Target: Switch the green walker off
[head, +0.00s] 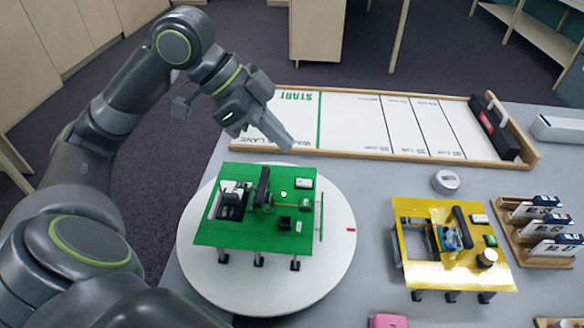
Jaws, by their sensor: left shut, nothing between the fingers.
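The green walker (235,233) stands on short dark legs on a round white turntable (330,255) at the left of the table. Its top carries a black upright bar, a dark block at the left, small black and white parts, and a small bright green-white spot (283,194) that looks lit. Which part is its switch is too small to tell. My left gripper (288,143) is shut and empty. It appears above and beyond the walker's far edge, apart from it. My right gripper is not in view.
A yellow walker (440,275) stands to the right. Behind lies a wood-framed white walking lane (350,110) with a black and red box (495,127) at its right end. A grey round knob-like object (446,181) and card racks (540,250) are at the right. A pink item (388,321) lies in front.

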